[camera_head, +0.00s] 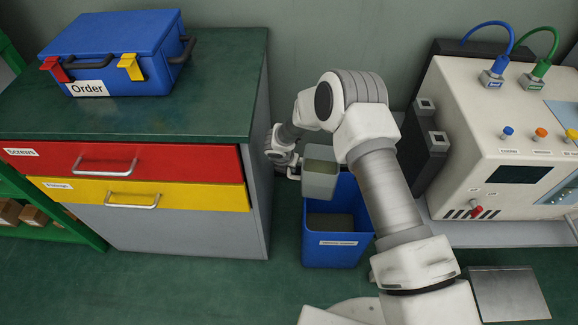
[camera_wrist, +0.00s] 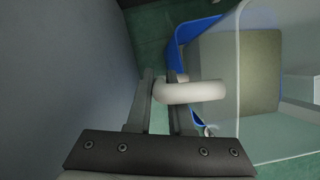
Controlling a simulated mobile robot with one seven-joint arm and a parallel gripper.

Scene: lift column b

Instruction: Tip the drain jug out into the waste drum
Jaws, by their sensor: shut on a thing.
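The drain jug (camera_head: 320,184) is a pale, see-through jug, held above the blue waste drum (camera_head: 315,251). A dull grey-green surface shows inside the jug's open top, and it looks roughly upright. My gripper (camera_head: 293,170) is shut on the jug's white handle (camera_wrist: 195,92), at the jug's left side. In the wrist view my gripper's two fingers (camera_wrist: 160,88) close around the handle, with the clear jug wall (camera_wrist: 258,118) to the right. The drum is open, with a grey-brown surface inside; the jug and my arm hide part of its rim.
A cabinet (camera_head: 259,150) with a red drawer (camera_head: 140,166) and a yellow drawer (camera_head: 180,198) stands close on the left. A blue case (camera_head: 115,45) sits on it. A pale machine (camera_head: 480,120) stands right, behind a grey floor plate (camera_head: 508,292). Green floor is clear in front.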

